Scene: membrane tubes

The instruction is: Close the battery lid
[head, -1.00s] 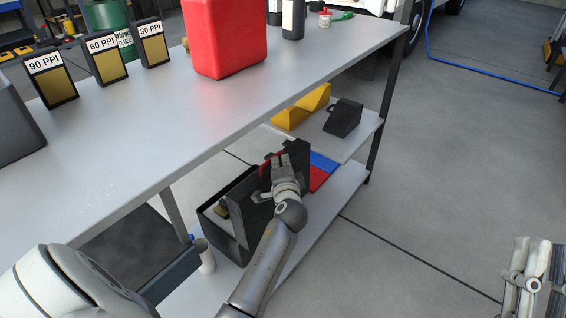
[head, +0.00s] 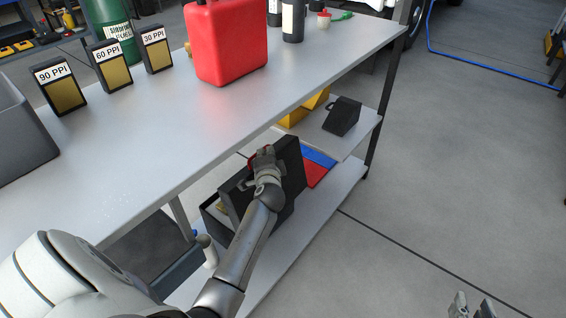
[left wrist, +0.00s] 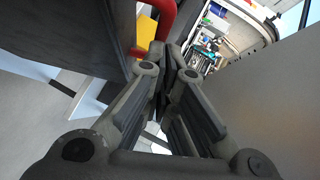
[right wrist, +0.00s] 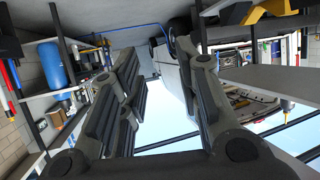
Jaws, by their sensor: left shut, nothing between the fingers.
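The black battery box (head: 212,222) stands on the lower shelf under the bench, with its interior partly showing. Its dark lid (head: 291,167) is raised as an upright panel beside the opening. My left gripper (head: 264,154) is shut and empty at the top of the raised lid; contact is unclear. In the left wrist view its closed fingertips (left wrist: 168,52) are beside a dark panel (left wrist: 65,35) and a red bar (left wrist: 164,20). My arm hides part of the box and lid. My right gripper (head: 472,306) is open and empty, low at right, away from the box.
The metal bench top (head: 170,130) overhangs the box, and its leg (head: 383,115) stands at right. A black case (head: 342,116) and yellow blocks are on the middle shelf. Red and blue flat pieces (head: 316,170) lie behind the lid.

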